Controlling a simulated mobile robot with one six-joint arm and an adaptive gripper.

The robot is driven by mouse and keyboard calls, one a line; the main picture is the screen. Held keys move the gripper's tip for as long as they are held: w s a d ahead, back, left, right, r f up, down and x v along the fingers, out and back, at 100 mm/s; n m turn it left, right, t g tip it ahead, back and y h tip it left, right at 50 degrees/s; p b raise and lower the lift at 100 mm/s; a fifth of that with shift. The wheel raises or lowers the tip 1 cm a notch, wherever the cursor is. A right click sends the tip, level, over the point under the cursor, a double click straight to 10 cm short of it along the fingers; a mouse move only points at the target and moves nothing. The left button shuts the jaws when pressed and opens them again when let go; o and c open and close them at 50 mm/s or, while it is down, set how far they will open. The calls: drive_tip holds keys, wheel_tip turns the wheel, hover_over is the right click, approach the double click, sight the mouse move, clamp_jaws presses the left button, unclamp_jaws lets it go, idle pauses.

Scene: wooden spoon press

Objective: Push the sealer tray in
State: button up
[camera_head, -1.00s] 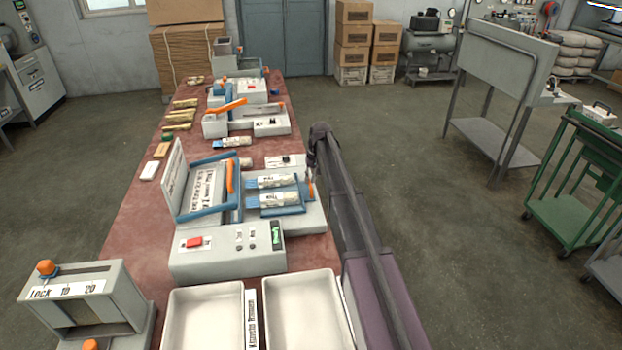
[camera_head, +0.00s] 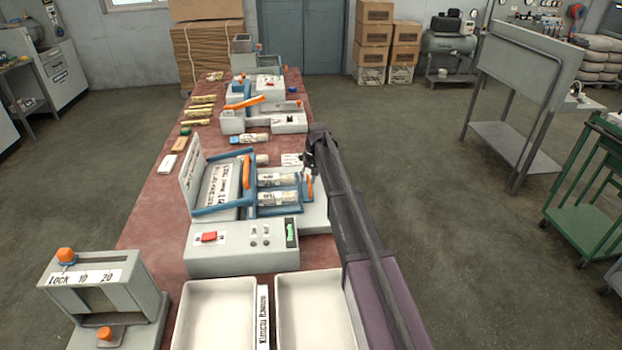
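The sealer (camera_head: 240,252) is a grey machine with a red button, and its blue-edged lid stands raised at its left. Its blue sealer tray (camera_head: 285,210) carries two pale labelled packs (camera_head: 280,198) side by side. An upright orange handle (camera_head: 309,187) is at the tray's right end. The tray's left edge is close to the blue lid frame. My dark gripper (camera_head: 312,163) is at the right of the tray, just behind the orange handle. Its fingers are too small and dark to tell whether they are open or touching the handle.
Two white bins (camera_head: 216,315) stand in front of the sealer, and a grey press with an orange knob (camera_head: 66,255) is at the front left. Another machine with an orange lever (camera_head: 246,102) is behind. Open floor lies right of the table.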

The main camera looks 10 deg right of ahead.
drive_tip(key=shift+d, duration=0.2)
drive_tip(key=shift+d, duration=0.7)
drive_tip(key=d, duration=0.5)
drive_tip(key=shift+d+r, duration=0.1)
drive_tip(key=shift+d, duration=0.05)
drive_tip(key=shift+r+p, duration=0.55)
drive_tip(key=shift+p, duration=0.1)
drive_tip(key=p+v, duration=1.3)
drive_tip(key=s+a+f+h+b, duration=0.1)
drive_tip(key=s+f+b, duration=0.1)
drive_tip(key=s, duration=1.2)
drive_tip(key=s+a+f+b, duration=0.2)
drive_tip(key=s, duration=1.2)
drive_tip(key=shift+s+h, duration=0.2)
drive_tip(key=shift+h, duration=0.2)
drive_tip(key=shift+a, duration=0.1)
drive_tip(key=w+d+r+p, duration=0.1)
drive_tip(key=w, duration=1.3)
drive_tip(key=w+r+y+p, duration=0.1)
drive_tip(key=w+r+p, duration=0.1)
drive_tip(key=w, duration=1.1)
drive_tip(key=shift+w+d+r+y, duration=0.3)
drive_tip(key=shift+w+d, duration=0.1)
